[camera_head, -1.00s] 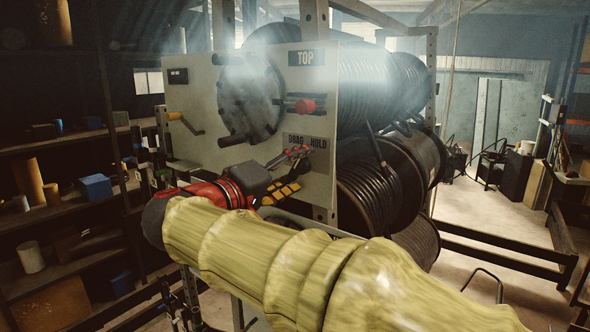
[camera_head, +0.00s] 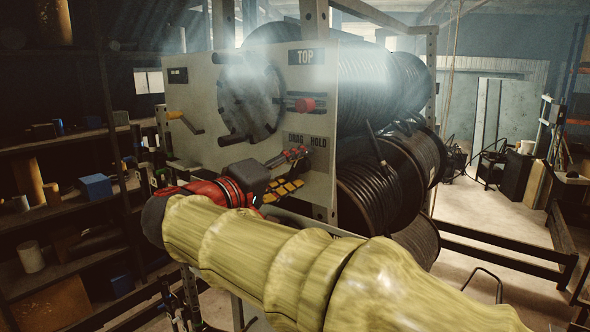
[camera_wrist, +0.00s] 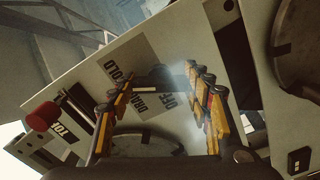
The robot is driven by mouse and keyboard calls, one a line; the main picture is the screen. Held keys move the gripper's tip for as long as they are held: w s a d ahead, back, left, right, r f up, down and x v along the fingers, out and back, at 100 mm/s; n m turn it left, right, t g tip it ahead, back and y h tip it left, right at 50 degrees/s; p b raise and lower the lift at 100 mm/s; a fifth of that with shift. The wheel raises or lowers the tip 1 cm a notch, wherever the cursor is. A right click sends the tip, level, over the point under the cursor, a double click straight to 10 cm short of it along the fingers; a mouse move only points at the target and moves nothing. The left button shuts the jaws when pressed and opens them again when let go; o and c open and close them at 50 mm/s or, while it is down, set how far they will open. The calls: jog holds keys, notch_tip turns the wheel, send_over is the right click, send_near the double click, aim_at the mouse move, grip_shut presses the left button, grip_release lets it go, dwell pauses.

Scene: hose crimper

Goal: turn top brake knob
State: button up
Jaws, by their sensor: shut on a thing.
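The grey panel (camera_head: 200,100) of the hose reel machine carries a "TOP" label and, below it, a "DRAG / HOLD" label. The top brake knob shows in the wrist view as a dark bar (camera_wrist: 158,80) among the "HOLD", "DRAG" and "OFF" labels. My gripper (camera_head: 290,168) is at the panel just below the "DRAG / HOLD" label. In the wrist view my gripper (camera_wrist: 155,92) has its yellow-and-black fingers on both sides of the dark bar, shut on it. My fingers hide the knob in the head view.
A red knob (camera_head: 306,105) sticks out beside the "TOP" label. A large dark disc (camera_head: 250,95) with a handle is above my gripper. A yellow-handled crank (camera_head: 185,122) is at the panel's left. Hose reels (camera_head: 375,195) stand to the right, shelves at the left.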

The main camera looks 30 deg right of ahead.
jog(key=n, duration=0.5)
jog(key=shift+n, duration=0.4)
jog(key=n+p, duration=0.1)
jog(key=n, duration=0.4)
jog(key=shift+f+n, duration=0.1)
jog(key=shift+n, duration=0.2)
jog(key=o, duration=1.1)
jog(key=shift+o, duration=0.3)
jog(key=shift+a, duration=0.1)
jog(key=v, duration=1.1)
jog(key=shift+s+a, duration=0.15)
jog(key=shift+a, duration=0.25)
